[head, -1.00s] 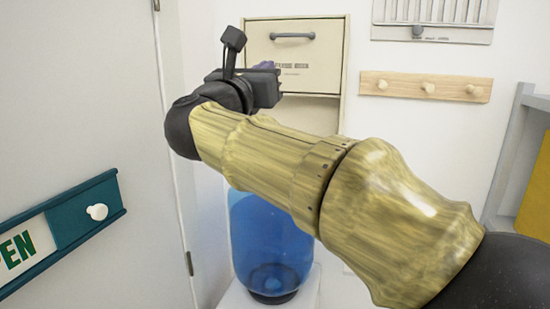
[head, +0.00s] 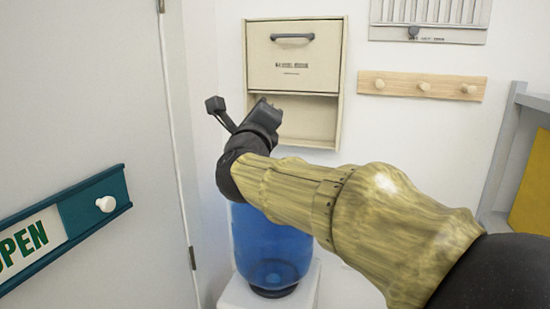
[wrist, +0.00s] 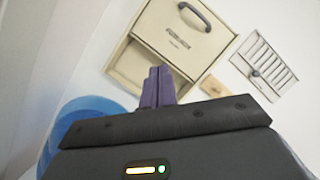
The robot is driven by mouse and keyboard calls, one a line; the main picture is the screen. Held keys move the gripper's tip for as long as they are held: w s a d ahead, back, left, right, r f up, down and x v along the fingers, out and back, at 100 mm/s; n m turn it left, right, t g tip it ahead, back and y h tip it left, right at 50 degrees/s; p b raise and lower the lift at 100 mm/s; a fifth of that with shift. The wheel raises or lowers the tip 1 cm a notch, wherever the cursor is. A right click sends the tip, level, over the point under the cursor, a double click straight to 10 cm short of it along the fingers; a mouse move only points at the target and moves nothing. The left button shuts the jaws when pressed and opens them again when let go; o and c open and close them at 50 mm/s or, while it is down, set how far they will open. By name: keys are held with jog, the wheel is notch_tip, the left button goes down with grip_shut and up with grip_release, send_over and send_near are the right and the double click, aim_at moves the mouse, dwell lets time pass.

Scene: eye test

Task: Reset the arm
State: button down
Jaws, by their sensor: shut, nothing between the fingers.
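My arm reaches across the head view from the lower right, with wood-patterned links. Its dark wrist end is in front of the lower part of a cream wall box (head: 300,65). My gripper shows in the wrist view (wrist: 158,72) as two purple fingers side by side, closed together with nothing between them. The fingers overlap the lower part of the cream box (wrist: 190,35) in that view, and I see no contact. In the head view the fingers are hidden behind the dark wrist.
A blue water jug (head: 270,250) stands on a white stand below my wrist. A peg rail (head: 400,85) and a grey vent panel (head: 470,20) are on the wall. A door-like panel at left bears an OPEN slider sign (head: 75,225). A grey shelf (head: 505,150) is at right.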

jog(key=s+d+f+n+g+y, duration=0.1)
jog(key=d+f+n+g, duration=0.2)
jog(key=f+n, duration=0.45)
jog(key=s+d+f+n+g+y, duration=0.1)
jog(key=d+f+n+g, duration=0.2)
jog(key=f, duration=0.8)
jog(key=s+d+f+n+g+y, duration=0.1)
jog(key=d+f+n+g, duration=0.15)
jog(key=f+n, duration=0.6)
jog(key=s+d+f+n+g+h, duration=0.1)
jog(key=s+d+f+n+g, duration=0.2)
jog(key=s+f, duration=0.6)
jog(key=s+d+f+n+g+h, duration=0.1)
jog(key=s+d+f+n+g, duration=0.3)
jog(key=s+f, duration=0.5)
jog(key=s+d+g, duration=0.2)
jog(key=d, duration=0.1)
jog(key=shift+f+g, duration=0.3)
jog(key=shift+g, duration=0.05)
jog(key=shift+d, duration=0.1)
jog(key=shift+d, duration=0.1)
